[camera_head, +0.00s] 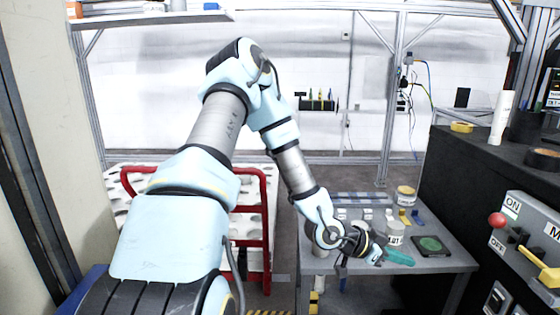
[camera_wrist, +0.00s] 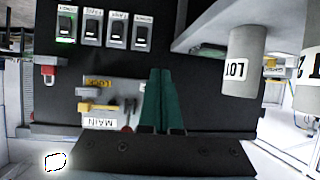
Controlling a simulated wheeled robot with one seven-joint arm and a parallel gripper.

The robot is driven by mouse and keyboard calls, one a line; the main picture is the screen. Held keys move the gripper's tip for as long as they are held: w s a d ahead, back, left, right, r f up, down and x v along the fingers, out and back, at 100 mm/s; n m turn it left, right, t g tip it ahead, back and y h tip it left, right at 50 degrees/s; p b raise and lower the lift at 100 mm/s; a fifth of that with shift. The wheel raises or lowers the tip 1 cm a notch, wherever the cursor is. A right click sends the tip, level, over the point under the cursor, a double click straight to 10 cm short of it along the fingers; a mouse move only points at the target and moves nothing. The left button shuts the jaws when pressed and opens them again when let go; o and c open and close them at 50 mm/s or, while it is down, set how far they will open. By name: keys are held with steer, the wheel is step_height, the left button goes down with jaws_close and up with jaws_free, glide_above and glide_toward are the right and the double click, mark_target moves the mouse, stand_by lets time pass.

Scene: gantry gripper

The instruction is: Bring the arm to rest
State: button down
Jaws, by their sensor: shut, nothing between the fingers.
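My arm reaches forward from the bottom left of the head view, bends at a high elbow and comes down over the grey table (camera_head: 452,262). My gripper (camera_head: 398,257) has green fingers and hangs over the table's front part, pointing right. In the wrist view the green fingers of my gripper (camera_wrist: 164,100) lie side by side, shut, with nothing held. Beyond them is a dark panel face with a row of switches (camera_wrist: 91,28), a yellow lever (camera_wrist: 98,106) and an upside-down MAIN label (camera_wrist: 98,122).
A labelled white jar (camera_head: 395,238), a yellowish jar (camera_head: 405,196) and a dark pad with a green disc (camera_head: 430,245) stand close by. A dark cabinet (camera_head: 450,170) with a control box (camera_head: 530,235) borders the right. A red-framed cart (camera_head: 267,215) stands left of the table.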

steer(key=w+a+n+t+y, duration=0.1)
steer(key=w+a+n+y, duration=0.25)
steer(key=a, duration=0.65)
steer(key=w+a+n+t+y, duration=0.2)
steer(key=w+a+y, duration=0.25)
steer(key=a, duration=0.55)
steer(key=s+a+r+n+y, duration=0.1)
steer(key=s+a+r+n, duration=0.2)
steer(key=a, duration=0.3)
steer(key=s+a+r+n+g+y, duration=0.1)
steer(key=s+a+r+n+y, duration=0.1)
steer(key=s+a+r+n, duration=0.1)
steer(key=s+a+r+n+g+y, duration=0.1)
steer(key=s+a+r+n, duration=0.2)
steer(key=a, duration=0.5)
steer(key=shift+a+r+n+y, duration=0.3)
steer(key=shift+r+n, duration=0.45)
steer(key=shift+r, duration=0.2)
